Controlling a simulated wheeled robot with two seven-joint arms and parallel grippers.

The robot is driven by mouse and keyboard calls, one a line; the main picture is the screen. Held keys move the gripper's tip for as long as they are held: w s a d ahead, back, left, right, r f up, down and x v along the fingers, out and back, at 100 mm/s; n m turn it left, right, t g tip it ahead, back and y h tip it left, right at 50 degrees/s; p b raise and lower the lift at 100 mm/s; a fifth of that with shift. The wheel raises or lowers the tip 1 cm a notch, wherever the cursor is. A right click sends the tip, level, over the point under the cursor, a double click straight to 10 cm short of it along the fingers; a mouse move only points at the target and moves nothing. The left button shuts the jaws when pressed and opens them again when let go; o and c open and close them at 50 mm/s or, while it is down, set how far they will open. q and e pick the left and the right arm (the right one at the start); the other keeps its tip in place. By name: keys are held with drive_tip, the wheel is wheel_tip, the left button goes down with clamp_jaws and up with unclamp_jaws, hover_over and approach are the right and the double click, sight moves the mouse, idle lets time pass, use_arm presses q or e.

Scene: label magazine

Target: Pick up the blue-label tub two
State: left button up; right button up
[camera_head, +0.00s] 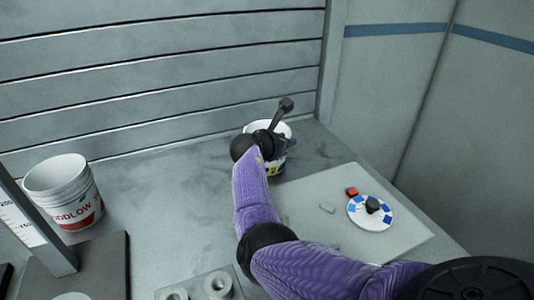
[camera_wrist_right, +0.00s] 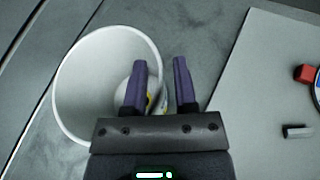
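A white tub (camera_head: 284,129) with a blue and yellow label stands on the grey surface near the back wall. My right gripper (camera_wrist_right: 160,75) is at its rim. In the right wrist view the tub's open mouth (camera_wrist_right: 90,75) is at the left. The two purple fingers are apart, with the left one over the mouth and the right one beyond the rim. A strip of yellow and blue shows between them. I cannot see contact with the wall. In the head view my arm hides part of the tub. My left gripper is in neither view.
Another white tub (camera_head: 58,178) with a red label stands at the left. A pale mat (camera_head: 400,245) at the right carries a white disc (camera_head: 359,217) with blue pieces, a red block (camera_head: 352,191) and a small grey piece (camera_head: 327,208). A holder (camera_head: 196,287) sits in front.

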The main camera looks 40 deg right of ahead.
clamp_jaws()
drive_tip(key=shift+f, duration=0.1)
idle(1.1)
